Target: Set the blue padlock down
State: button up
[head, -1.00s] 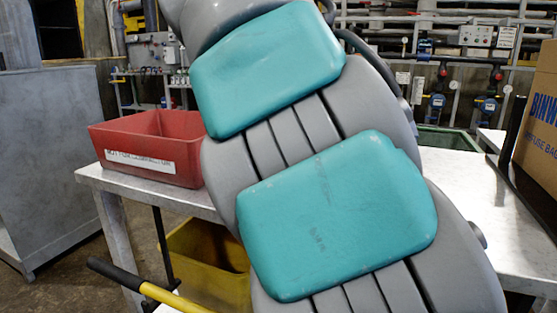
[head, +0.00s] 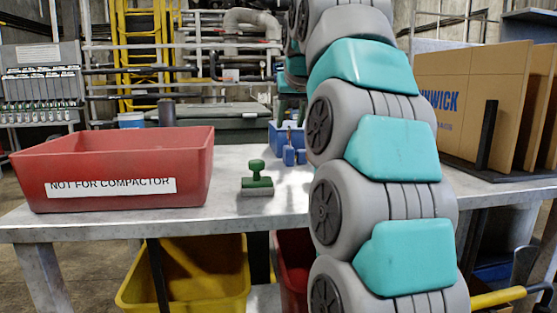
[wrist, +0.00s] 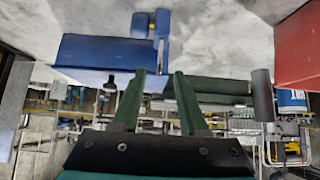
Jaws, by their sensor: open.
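A blue padlock (head: 289,155) stands on the metal table in front of a blue bin (head: 274,137), with a second blue piece (head: 301,157) close beside it. In the wrist view, where the scene appears upside down, a blue block with a metal shackle (wrist: 162,24) shows past the fingertips, next to the blue bin (wrist: 105,50). My gripper (wrist: 158,76) is open, with two dark green fingers and nothing seen between them. I cannot tell whether the fingers touch the shackle. My arm hides the gripper in the head view.
A red bin (head: 115,172) labelled "NOT FOR COMPACTOR" stands at the table's left. A green-handled stamp-like block (head: 257,180) sits near the front. Cardboard sheets (head: 470,105) stand in a rack at right. A yellow bin (head: 185,275) is below. Table between red bin and block is clear.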

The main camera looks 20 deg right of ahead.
aim_at(289, 156)
jog(key=x, duration=0.7)
jog(key=shift+d+b, duration=0.1)
jog(key=shift+b, duration=0.2)
jog(key=shift+r, duration=0.1)
grip_shut()
dwell(1.0)
